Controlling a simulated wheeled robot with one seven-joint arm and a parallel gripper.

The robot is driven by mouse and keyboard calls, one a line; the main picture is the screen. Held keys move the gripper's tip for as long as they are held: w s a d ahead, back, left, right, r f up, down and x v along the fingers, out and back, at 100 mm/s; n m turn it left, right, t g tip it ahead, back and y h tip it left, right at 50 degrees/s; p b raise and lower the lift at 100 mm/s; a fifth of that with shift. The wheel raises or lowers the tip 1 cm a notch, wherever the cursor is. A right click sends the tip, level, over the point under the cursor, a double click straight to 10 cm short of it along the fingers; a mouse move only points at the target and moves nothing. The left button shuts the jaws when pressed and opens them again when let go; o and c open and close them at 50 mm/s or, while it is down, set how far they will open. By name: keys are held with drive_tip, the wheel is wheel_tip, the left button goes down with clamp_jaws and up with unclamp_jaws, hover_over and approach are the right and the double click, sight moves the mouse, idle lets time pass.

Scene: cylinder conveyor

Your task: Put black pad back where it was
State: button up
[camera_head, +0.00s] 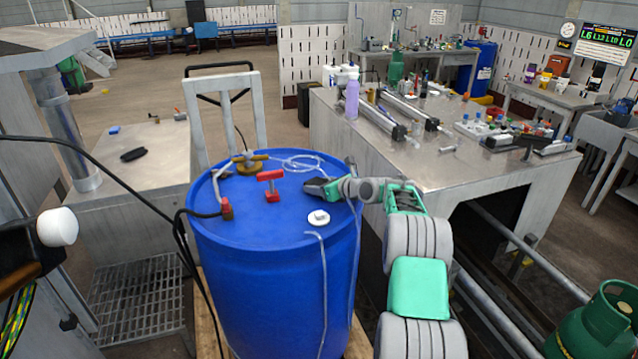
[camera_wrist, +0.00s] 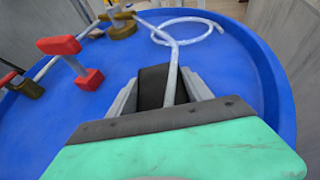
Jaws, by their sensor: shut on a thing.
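My gripper (camera_head: 322,188) reaches in from the right over the top of the blue drum (camera_head: 262,225). In the wrist view my gripper (camera_wrist: 160,95) has its grey fingers closed on a black pad (camera_wrist: 152,84), which sits between them above the blue lid. The pad's lower part is hidden by the gripper body. A clear hose (camera_wrist: 173,65) runs down past the pad's right side; I cannot tell whether it touches. In the head view the pad is hard to tell from the dark fingertips.
On the lid are a red T-handle (camera_head: 269,184), a white cap (camera_head: 318,217), a brass valve (camera_head: 249,162) and a looped hose. A grey table (camera_head: 165,150) at left bears a dark object (camera_head: 133,154). A metal bench (camera_head: 450,165) with tools stands at right.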

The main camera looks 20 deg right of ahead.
drive_tip(key=shift+f, duration=0.1)
drive_tip(key=o, duration=1.3)
